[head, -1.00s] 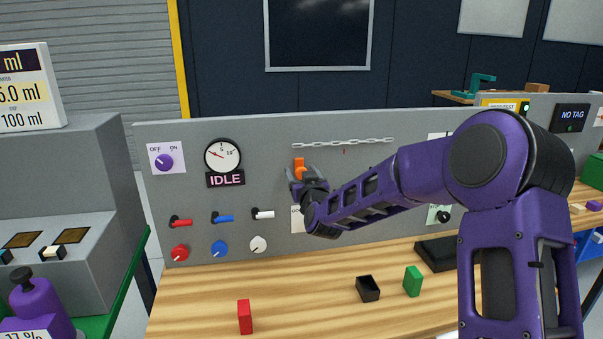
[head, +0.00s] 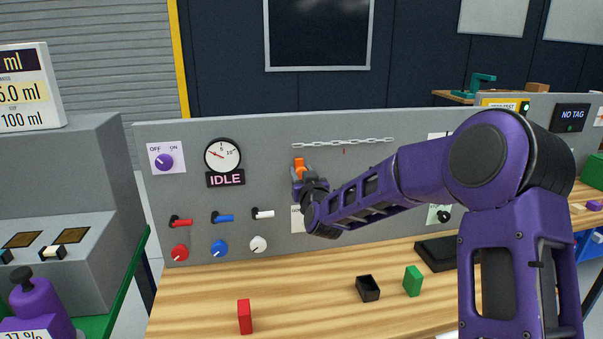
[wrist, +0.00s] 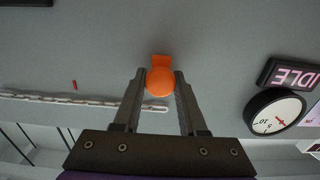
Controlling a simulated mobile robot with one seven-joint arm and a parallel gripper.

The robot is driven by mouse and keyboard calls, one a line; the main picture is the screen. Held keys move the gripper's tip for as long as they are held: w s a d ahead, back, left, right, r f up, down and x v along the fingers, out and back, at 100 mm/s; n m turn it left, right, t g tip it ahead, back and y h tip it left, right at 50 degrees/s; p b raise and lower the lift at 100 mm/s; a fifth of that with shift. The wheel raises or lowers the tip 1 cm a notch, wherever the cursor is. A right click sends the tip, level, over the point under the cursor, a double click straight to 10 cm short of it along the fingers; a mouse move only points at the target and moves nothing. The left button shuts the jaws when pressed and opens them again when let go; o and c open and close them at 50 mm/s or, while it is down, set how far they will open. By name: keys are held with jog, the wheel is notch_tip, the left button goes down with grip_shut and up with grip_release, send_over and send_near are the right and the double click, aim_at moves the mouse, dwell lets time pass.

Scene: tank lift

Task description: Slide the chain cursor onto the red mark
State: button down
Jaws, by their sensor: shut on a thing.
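The orange chain cursor (head: 299,165) is at the left end of the pale chain (head: 345,143) on the grey panel. In the wrist view the cursor (wrist: 160,80) shows a round orange knob in front of a small orange plate. My gripper (head: 301,173) is shut on the knob, with one finger on each side of it in the wrist view (wrist: 161,80). The red mark (head: 344,151) is a short stroke just below the chain, to the right of the cursor. In the wrist view the red mark (wrist: 75,85) lies to the left of the cursor.
A round gauge (head: 222,155) above an IDLE sign (head: 226,180) is left of the cursor. Small levers and knobs sit lower left on the panel. A red block (head: 245,316), a black tray (head: 368,289) and a green block (head: 412,281) stand on the wooden bench.

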aim_at(343, 162)
dwell(0.7)
jog(key=w+d+b, duration=0.1)
jog(key=d, duration=0.3)
jog(key=w+d+b, duration=0.1)
jog(key=d+b, duration=0.1)
jog(key=d, duration=0.2)
jog(key=w+d+b, duration=0.1)
jog(key=d, duration=0.3)
jog(key=shift+w+d+b, duration=0.15)
jog(key=shift+w+b, duration=0.1)
jog(key=shift+b, duration=0.05)
jog(key=shift+c, duration=2.4)
grip_release()
jog(key=v, duration=1.7)
jog(key=shift+s+p, duration=0.25)
jog(key=shift+p, duration=0.05)
jog(key=shift+r, duration=0.15)
